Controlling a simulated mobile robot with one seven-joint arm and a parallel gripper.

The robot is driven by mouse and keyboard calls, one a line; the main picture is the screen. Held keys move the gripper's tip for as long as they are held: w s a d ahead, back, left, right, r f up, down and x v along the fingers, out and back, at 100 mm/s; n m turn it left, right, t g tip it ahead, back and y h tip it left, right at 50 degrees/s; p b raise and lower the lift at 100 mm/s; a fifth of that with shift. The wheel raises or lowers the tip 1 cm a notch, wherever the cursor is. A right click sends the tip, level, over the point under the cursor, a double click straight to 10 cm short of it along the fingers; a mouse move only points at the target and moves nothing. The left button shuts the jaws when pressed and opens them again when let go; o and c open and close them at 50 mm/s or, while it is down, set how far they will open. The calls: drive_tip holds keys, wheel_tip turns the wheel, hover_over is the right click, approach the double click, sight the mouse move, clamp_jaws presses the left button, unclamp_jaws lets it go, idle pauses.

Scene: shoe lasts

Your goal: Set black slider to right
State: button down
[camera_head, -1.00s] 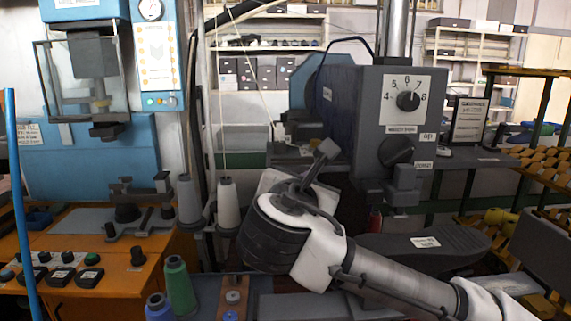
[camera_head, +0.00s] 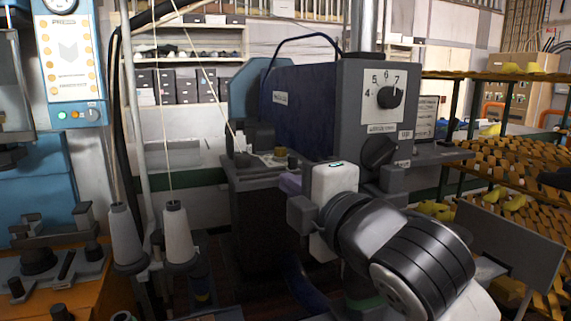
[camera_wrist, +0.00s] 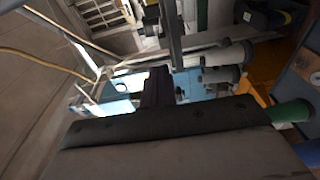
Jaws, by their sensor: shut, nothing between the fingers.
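I cannot single out the black slider in either view. The grey machine (camera_head: 374,100) has a black pointer knob (camera_head: 390,97) on a white scale plate and a larger black knob (camera_head: 379,151) below it. My gripper (camera_head: 301,212) is shut and empty, in front of this machine and to the lower left of its knobs, touching neither as far as I can see. In the wrist view my gripper's dark fingers (camera_wrist: 158,86) are together, with nothing held. My arm hides the machine's lower front.
Two thread cones (camera_head: 178,234) stand left of my arm. An orange console (camera_head: 82,293) with black fittings is at the lower left, beside a blue machine (camera_head: 45,180). Racks of yellow lasts (camera_head: 500,150) fill the right. A grey panel (camera_head: 508,245) stands at the lower right.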

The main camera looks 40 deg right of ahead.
sight(292, 168)
drive_tip(key=w+d+p, duration=0.1)
drive_tip(key=w, duration=0.1)
drive_tip(key=w+d+p, duration=0.1)
drive_tip(key=w, duration=0.1)
drive_tip(key=w+d+p, duration=0.1)
drive_tip(key=w, duration=0.1)
drive_tip(key=shift+w+d+r, duration=0.1)
drive_tip(key=shift+w+d, duration=0.25)
drive_tip(key=shift+d, duration=0.05)
drive_tip(key=shift+w+d, duration=0.1)
drive_tip(key=shift+d, duration=0.3)
